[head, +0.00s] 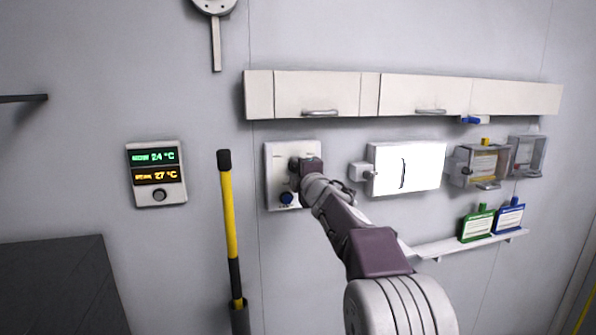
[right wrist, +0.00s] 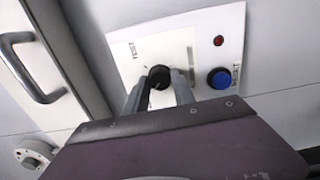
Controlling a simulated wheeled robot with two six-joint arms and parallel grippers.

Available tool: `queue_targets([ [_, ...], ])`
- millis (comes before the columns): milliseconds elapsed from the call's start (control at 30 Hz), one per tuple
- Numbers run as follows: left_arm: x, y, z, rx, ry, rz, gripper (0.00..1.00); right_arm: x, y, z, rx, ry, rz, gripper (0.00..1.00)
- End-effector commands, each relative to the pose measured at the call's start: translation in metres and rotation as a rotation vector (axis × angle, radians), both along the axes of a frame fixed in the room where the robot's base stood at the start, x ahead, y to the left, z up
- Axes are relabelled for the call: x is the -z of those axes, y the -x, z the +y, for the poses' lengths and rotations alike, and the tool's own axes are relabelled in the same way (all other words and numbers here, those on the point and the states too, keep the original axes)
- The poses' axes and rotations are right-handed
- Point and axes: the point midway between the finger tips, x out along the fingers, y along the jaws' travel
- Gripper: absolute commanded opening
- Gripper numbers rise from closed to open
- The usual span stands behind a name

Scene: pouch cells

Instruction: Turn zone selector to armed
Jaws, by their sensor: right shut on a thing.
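The zone selector panel (head: 279,162) is a pale plate on the wall in the middle of the head view. In the right wrist view the panel (right wrist: 205,50) carries a black selector knob (right wrist: 159,77), a small red lamp (right wrist: 219,41) and a blue button (right wrist: 219,78). My right gripper (right wrist: 160,92) is shut on the black knob, one finger on each side of it. In the head view my right gripper (head: 296,168) covers the knob. Labels beside the knob are too small to read, so I cannot tell its setting. My left gripper is not in view.
Wall cabinets (head: 316,93) with handles hang above the panel. A white box (head: 405,168) is to its right. A yellow and black pole (head: 229,215) stands to its left, beyond it a temperature display (head: 157,174). Green (head: 477,226) and blue (head: 510,216) tags are on a shelf at right.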

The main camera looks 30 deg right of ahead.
Motion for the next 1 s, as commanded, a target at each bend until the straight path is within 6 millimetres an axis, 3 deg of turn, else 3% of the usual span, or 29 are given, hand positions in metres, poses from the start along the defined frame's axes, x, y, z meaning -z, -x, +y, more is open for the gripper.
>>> queue_targets([
  [33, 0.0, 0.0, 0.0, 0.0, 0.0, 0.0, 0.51, -0.002, 0.0, 0.0, 0.001, 0.003, -0.002, 0.33],
  [100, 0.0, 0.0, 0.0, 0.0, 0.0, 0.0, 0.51, -0.001, 0.0, 0.0, 0.0, 0.001, -0.002, 0.52],
  [467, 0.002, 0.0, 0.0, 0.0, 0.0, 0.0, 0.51, 0.0, 0.005, 0.001, 0.0, 0.0, -0.002, 0.52],
  [800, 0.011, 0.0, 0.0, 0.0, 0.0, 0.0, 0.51, -0.002, 0.073, 0.016, 0.002, 0.002, -0.004, 0.52],
  [1000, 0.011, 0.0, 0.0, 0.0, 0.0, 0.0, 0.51, 0.0, 0.088, 0.02, 0.001, 0.0, -0.002, 0.52],
])
